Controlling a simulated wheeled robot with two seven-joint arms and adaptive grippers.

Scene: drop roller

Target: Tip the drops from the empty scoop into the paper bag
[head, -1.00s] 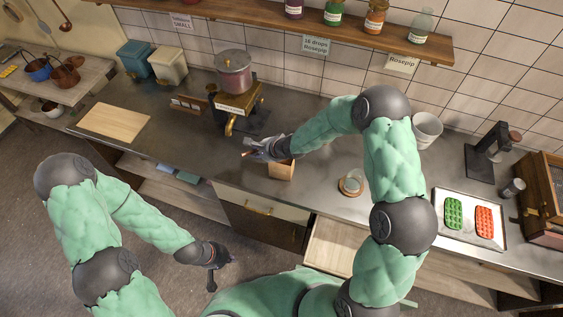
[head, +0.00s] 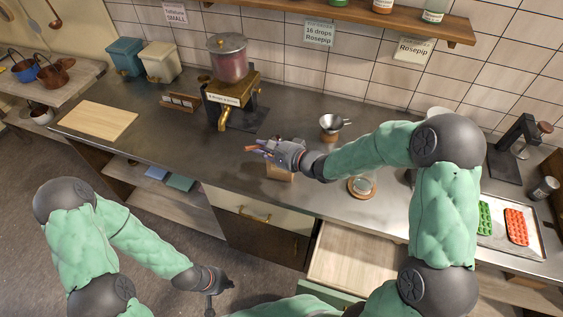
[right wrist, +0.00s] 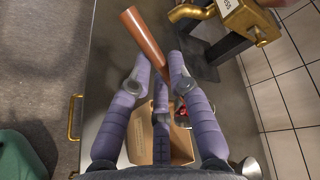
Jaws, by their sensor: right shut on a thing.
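My right gripper (right wrist: 160,75) is shut on the copper-brown handle of the scoop (right wrist: 146,38). In the head view this gripper (head: 266,150) is over the counter, just above the paper bag (head: 279,173). The brown bag (right wrist: 139,145) also shows beneath the fingers in the right wrist view. The scoop's bowl is mostly hidden by my fingers; a small red patch shows beside them, and I cannot tell if it is drops. The bag's inside is mostly hidden. My left gripper (head: 213,291) hangs low, away from the counter, its fingers too small to judge.
A brass dispenser with a pink-filled jar (head: 228,62) stands behind the bag. A metal funnel (head: 331,124) and a small glass jar (head: 362,185) are to the right. An open drawer (head: 345,255) juts out in front. A wooden board (head: 97,120) lies at left.

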